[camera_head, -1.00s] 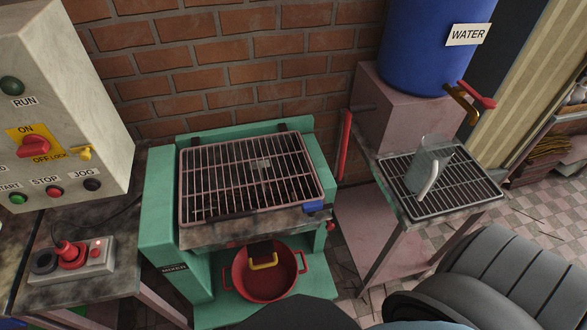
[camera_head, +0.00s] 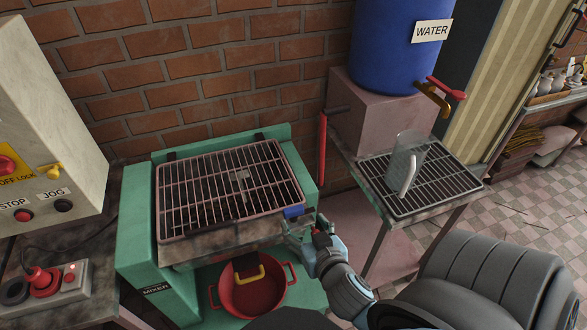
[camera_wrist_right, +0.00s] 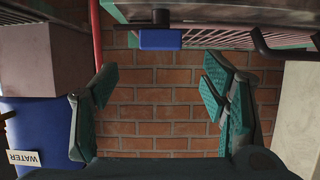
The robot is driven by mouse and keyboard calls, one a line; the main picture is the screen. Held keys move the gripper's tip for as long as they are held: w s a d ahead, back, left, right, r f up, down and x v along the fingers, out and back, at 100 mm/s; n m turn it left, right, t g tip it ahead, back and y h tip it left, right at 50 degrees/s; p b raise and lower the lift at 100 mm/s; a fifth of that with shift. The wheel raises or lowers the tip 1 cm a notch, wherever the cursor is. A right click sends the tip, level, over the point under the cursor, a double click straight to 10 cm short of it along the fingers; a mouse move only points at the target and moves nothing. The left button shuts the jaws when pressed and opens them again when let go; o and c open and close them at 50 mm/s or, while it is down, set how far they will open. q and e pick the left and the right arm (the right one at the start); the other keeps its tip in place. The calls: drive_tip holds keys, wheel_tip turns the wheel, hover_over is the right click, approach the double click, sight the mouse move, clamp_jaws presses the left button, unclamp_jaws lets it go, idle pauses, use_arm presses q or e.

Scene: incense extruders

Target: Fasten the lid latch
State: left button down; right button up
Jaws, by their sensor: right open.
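The mixer's wire-grid lid (camera_head: 228,190) lies down over the teal mixer (camera_head: 140,247). A blue latch piece (camera_head: 293,211) sits at the lid's front right corner. I cannot tell whether it is fastened. My right gripper (camera_head: 304,228) is just in front of and below that corner, partly hard to make out against the mixer. In the right wrist view its teal fingers (camera_wrist_right: 158,90) are wide apart with nothing between them. The blue latch (camera_wrist_right: 160,39) shows there ahead of the gap, apart from both fingers. My left gripper is not in view.
A red pot (camera_head: 252,292) stands under the mixer. A red upright handle (camera_head: 322,145) rises right of it. A grated stand (camera_head: 450,180) holds a clear jug (camera_head: 405,160) under the blue water barrel (camera_head: 395,50). A control box (camera_head: 50,130) is at left.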

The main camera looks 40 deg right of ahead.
sight(294, 210)
drive_tip(key=x, duration=0.9)
drive_tip(key=shift+b, duration=0.3)
drive_tip(key=shift+s, duration=0.1)
drive_tip(key=shift+c, duration=1.2)
drive_tip(key=c, duration=0.9)
